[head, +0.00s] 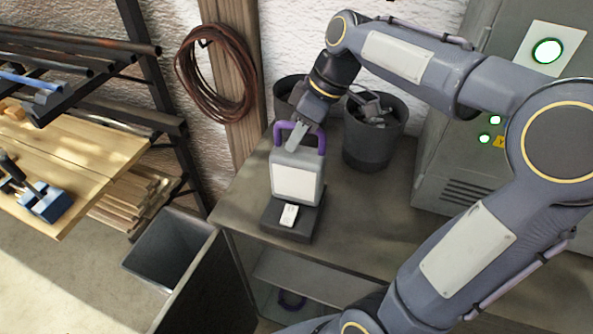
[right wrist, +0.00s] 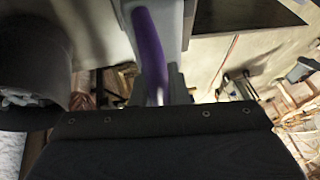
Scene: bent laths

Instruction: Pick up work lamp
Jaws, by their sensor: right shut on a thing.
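The work lamp (head: 298,178) is a grey boxy lamp with a pale front panel and a purple handle. It stands upright on a dark base (head: 279,222) on the grey bench. My right gripper (head: 299,136) comes down from above and is shut on the lamp's purple handle. In the right wrist view the purple handle (right wrist: 148,45) runs down to the jaws, and the fingertips are mostly hidden. My left gripper is not in view.
A small white item (head: 289,215) lies on the dark base in front of the lamp. Dark bins (head: 372,148) stand behind and to the right. A grey cabinet (head: 440,165) with green lights is at right. An open dark bin (head: 170,250) stands left of the bench.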

